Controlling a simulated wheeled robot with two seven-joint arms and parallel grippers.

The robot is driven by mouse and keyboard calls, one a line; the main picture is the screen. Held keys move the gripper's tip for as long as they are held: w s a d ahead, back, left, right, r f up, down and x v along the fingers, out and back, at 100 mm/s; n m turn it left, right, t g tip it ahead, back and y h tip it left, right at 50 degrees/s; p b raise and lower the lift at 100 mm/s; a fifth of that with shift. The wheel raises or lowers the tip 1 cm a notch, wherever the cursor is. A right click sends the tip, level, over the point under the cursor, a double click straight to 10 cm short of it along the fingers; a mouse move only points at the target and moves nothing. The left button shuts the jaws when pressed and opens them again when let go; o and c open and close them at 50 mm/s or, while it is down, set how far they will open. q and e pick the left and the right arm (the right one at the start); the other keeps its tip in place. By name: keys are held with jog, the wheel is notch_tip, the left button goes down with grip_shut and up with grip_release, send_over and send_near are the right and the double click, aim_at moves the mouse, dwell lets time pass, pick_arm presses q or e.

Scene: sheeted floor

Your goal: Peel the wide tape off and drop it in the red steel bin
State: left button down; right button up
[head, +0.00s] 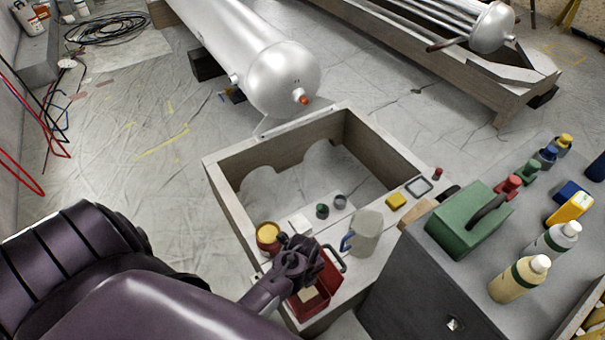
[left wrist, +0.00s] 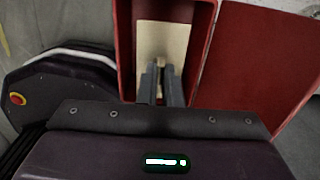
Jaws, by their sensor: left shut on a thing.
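The red steel bin (head: 331,277) stands on the front ledge of the wooden frame, partly covered by my left gripper. In the left wrist view, its red wall (left wrist: 124,45) surrounds a flat cream piece (left wrist: 165,35) inside. My left gripper (head: 308,268) is over the bin. In the left wrist view, its two grey fingers (left wrist: 163,68) are close together and point into the bin. They are shut on a small pale thing, which I take to be the wide tape; its outline is mostly hidden. My right gripper is not in view.
A yellow round tin (head: 268,234), a clear jug (head: 366,233) and small parts share the frame's ledge. A green case (head: 468,222) and several bottles stand on the grey cabinet at right. A silver tank (head: 262,60) lies behind. The frame's middle is open.

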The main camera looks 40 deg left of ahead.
pick_arm(q)
jog(key=shift+f, duration=0.15)
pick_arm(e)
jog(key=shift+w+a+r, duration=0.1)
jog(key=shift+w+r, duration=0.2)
pick_arm(q)
jog(key=c, duration=1.5)
grip_release()
jog(key=shift+r, duration=0.55)
notch_tip(320, 180, up, 7)
jog(key=shift+f+p, duration=0.15)
jog(key=shift+p, duration=0.9)
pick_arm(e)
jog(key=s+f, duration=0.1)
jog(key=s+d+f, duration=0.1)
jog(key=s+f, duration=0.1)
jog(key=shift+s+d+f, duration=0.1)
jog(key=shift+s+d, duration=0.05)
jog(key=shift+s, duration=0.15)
pick_arm(q)
jog(key=shift+s, duration=0.1)
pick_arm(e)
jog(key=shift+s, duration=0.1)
